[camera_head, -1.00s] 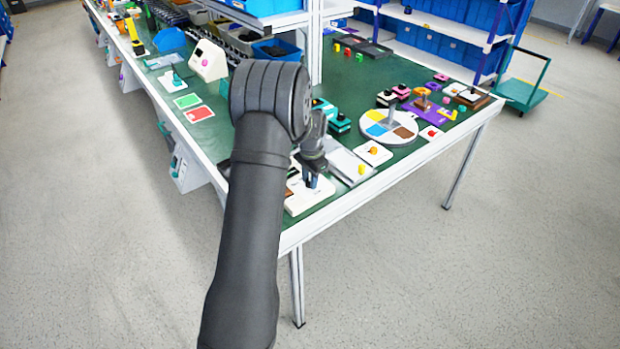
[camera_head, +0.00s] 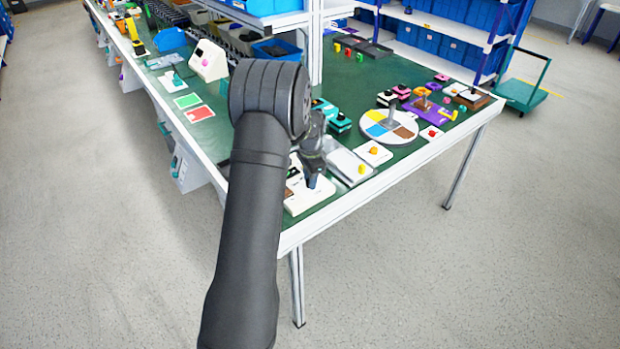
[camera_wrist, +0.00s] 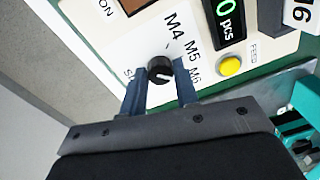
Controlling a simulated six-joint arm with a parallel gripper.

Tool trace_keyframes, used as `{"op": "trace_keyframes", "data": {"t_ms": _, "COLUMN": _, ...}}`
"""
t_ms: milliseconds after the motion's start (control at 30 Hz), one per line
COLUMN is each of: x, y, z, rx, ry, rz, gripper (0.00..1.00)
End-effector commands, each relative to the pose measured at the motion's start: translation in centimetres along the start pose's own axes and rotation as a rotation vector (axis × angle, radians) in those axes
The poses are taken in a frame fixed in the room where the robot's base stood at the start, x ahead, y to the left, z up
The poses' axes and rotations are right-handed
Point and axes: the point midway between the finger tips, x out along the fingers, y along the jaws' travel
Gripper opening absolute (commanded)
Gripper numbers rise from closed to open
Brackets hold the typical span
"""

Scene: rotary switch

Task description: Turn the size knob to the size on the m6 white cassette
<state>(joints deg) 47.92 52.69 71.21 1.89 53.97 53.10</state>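The size knob (camera_wrist: 160,69) is round and black with a white mark on its face. It sits on a white panel (camera_wrist: 105,20) with the labels M4, M5 and M6 on its right side. The white mark is low on the knob, toward the right; I cannot tell exactly which label it points to. My gripper (camera_wrist: 160,82) has a finger on each side of the knob, and both appear to touch it. In the head view my gripper (camera_head: 314,176) is over the white device (camera_head: 299,203).
A yellow button (camera_wrist: 230,66) and a counter display reading "0 pcs" (camera_wrist: 226,20) are right of the knob. Teal parts (camera_wrist: 303,103) show at the right edge.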

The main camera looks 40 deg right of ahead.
Motion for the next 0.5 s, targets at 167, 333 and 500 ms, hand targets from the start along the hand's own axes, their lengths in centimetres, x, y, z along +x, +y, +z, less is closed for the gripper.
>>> {"op": "trace_keyframes", "data": {"t_ms": 167, "x": -0.03, "y": -0.02, "z": -0.02, "rx": 0.0, "ry": 0.0, "rz": -0.001, "gripper": 0.48}}
{"op": "trace_keyframes", "data": {"t_ms": 333, "x": -0.02, "y": 0.0, "z": -0.01, "rx": -0.001, "ry": 0.0, "rz": 0.0, "gripper": 0.48}}
{"op": "trace_keyframes", "data": {"t_ms": 500, "x": -0.99, "y": -0.02, "z": -0.03, "rx": -0.001, "ry": 0.001, "rz": -0.001, "gripper": 0.48}}
